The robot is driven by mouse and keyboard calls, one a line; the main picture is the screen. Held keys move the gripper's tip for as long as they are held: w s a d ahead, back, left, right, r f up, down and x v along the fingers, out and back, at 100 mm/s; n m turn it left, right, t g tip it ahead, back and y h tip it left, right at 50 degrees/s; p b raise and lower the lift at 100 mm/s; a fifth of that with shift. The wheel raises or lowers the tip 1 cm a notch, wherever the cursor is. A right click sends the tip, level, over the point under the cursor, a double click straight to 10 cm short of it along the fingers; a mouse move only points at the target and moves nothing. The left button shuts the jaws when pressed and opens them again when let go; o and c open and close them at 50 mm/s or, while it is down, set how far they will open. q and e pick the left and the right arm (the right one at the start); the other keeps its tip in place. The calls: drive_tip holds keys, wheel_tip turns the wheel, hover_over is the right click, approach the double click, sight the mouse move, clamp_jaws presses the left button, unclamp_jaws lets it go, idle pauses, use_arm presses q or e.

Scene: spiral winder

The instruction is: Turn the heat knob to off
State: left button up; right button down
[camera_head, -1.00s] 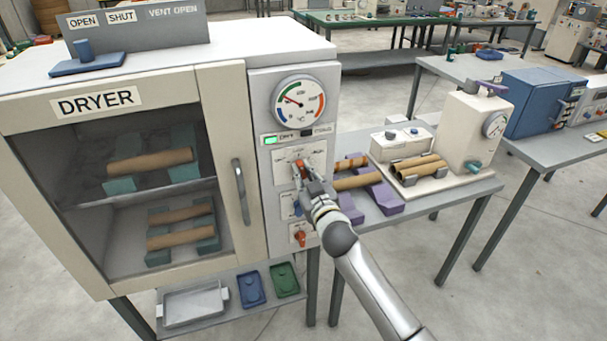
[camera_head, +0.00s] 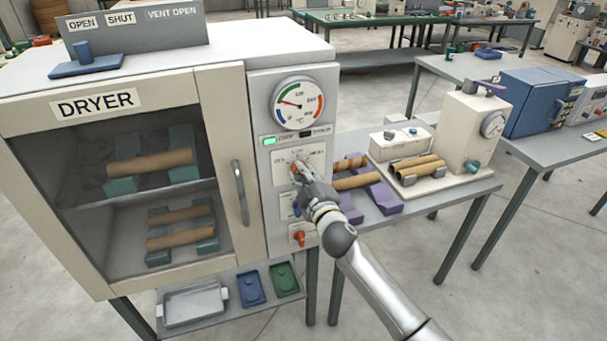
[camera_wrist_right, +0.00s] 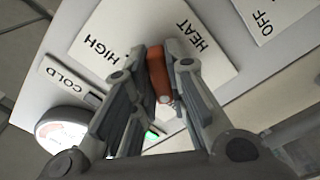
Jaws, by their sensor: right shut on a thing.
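The heat knob (camera_head: 295,167) is a small red handle on the white plate (camera_head: 318,160) of the dryer's control panel, below the round gauge. In the right wrist view the red knob (camera_wrist_right: 158,76) stands between the two fingers, with HEAT and HIGH lettering on the plate beside it. My right gripper (camera_head: 299,172) is at the panel, shut on the knob; it also shows in the right wrist view (camera_wrist_right: 159,58). The fingers hide part of the knob in the head view. My left gripper is not in view.
The gauge (camera_head: 298,103) is above the knob, with a lit green lamp (camera_head: 269,141) below it. A blue control and another red knob (camera_head: 298,238) sit lower on the panel. The dryer door handle (camera_head: 240,192) is to the left. A table with purple cradles (camera_head: 386,199) stands to the right.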

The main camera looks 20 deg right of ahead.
drive_tip(key=shift+n, duration=0.4)
drive_tip(key=c, duration=1.4)
unclamp_jaws()
drive_tip(key=shift+c, duration=0.2)
drive_tip(key=s, duration=1.2)
drive_tip(key=shift+d, duration=0.2)
